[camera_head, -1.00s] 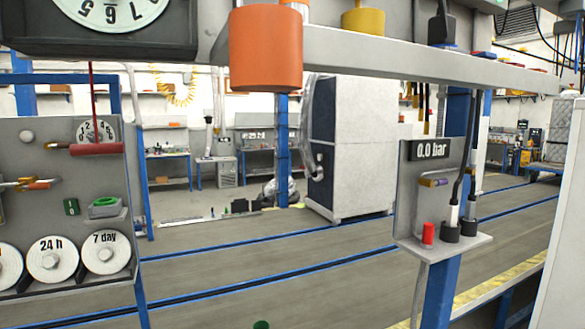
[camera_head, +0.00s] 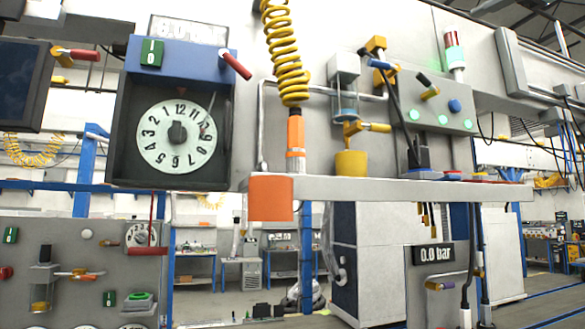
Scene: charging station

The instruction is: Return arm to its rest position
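My arm and my gripper do not show in the head view, so I cannot see the arm's pose or whether the gripper holds anything. The charging station fills the view. Its dial clock (camera_head: 177,137) sits in a dark box at the upper left. An orange-handled tool (camera_head: 295,140) hangs on a yellow coiled hose (camera_head: 281,55) at the centre.
A grey panel (camera_head: 65,255) with knobs and valves stands at lower left. A control box with green buttons (camera_head: 440,105) is above the shelf. The floor shows behind.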

